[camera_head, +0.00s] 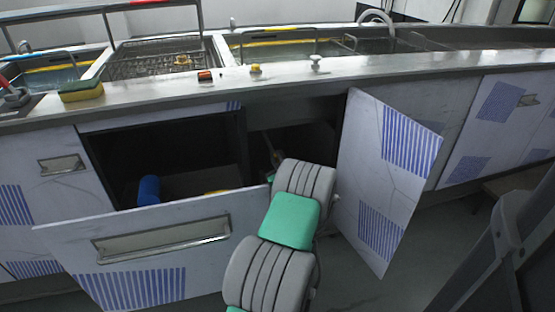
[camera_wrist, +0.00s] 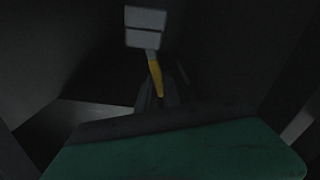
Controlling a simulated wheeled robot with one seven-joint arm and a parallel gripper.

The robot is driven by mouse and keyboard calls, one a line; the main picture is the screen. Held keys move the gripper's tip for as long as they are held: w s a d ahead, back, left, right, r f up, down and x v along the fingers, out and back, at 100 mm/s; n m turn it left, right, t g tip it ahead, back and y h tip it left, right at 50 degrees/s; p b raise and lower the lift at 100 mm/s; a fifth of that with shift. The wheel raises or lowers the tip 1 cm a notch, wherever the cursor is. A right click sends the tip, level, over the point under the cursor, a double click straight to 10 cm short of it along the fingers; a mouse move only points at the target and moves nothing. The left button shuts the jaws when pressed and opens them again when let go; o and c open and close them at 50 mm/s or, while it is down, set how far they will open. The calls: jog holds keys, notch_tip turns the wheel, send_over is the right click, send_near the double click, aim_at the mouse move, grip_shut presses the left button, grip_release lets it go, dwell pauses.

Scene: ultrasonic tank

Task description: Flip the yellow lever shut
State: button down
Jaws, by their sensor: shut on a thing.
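The yellow lever (camera_wrist: 155,74) shows in the wrist view as a narrow, slightly tilted strip below a pale grey, two-part block (camera_wrist: 146,27). My gripper (camera_wrist: 158,94) is at the lower end of the lever, its dark fingers shut on it. The fingers are dim, so the exact contact is hard to see. In the head view my arm reaches into the dark open cabinet, and its links hide the gripper. A small yellowish part (camera_head: 275,158) shows just beyond my wrist; I cannot tell whether it is the lever.
A cabinet door (camera_head: 385,180) stands open right of my arm. A pulled-out drawer (camera_head: 150,250) is at the left, with a blue cylinder (camera_head: 148,190) inside. The counter edge (camera_head: 300,80) runs above the opening. A sponge (camera_head: 81,91) lies on it.

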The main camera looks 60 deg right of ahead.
jog(key=shift+f, duration=0.1)
jog(key=c, duration=1.5)
grip_release()
jog(key=p+v, duration=0.1)
jog(key=v, duration=0.7)
